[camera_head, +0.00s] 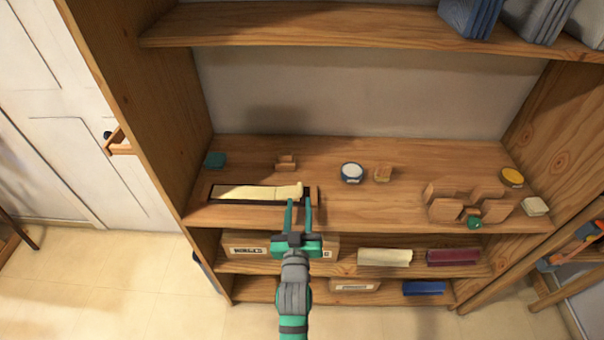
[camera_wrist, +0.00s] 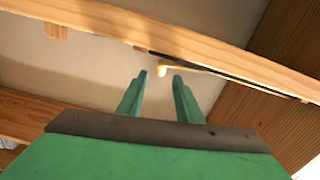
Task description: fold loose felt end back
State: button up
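A cream felt strip (camera_head: 250,192) lies along a dark recessed bed on the middle shelf, at the left. Its right end (camera_head: 298,189) looks raised or curled. In the wrist view the cream end (camera_wrist: 162,71) shows as a small stub at the shelf edge, beyond my fingertips. My gripper (camera_head: 299,203) is in front of the shelf edge, just below that end in the picture. Its two green fingers are apart, with nothing seen between them; the wrist view shows the same open fingers (camera_wrist: 160,78). I cannot tell whether a finger touches the felt.
The middle shelf (camera_head: 335,209) is clear just right of the strip. Behind stand a small wooden block stack (camera_head: 286,161), a round tin (camera_head: 351,172) and a wooden block (camera_head: 383,174). Several wooden blocks (camera_head: 463,203) sit at the right. Rolled cloths (camera_head: 385,257) and boxes lie below.

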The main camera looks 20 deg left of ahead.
aim_at(289, 190)
jog(key=shift+w+a+r, duration=0.2)
jog(key=shift+w+a, duration=0.1)
jog(key=shift+w, duration=0.35)
jog(key=x, duration=1)
jog(key=shift+f, duration=0.1)
grip_shut()
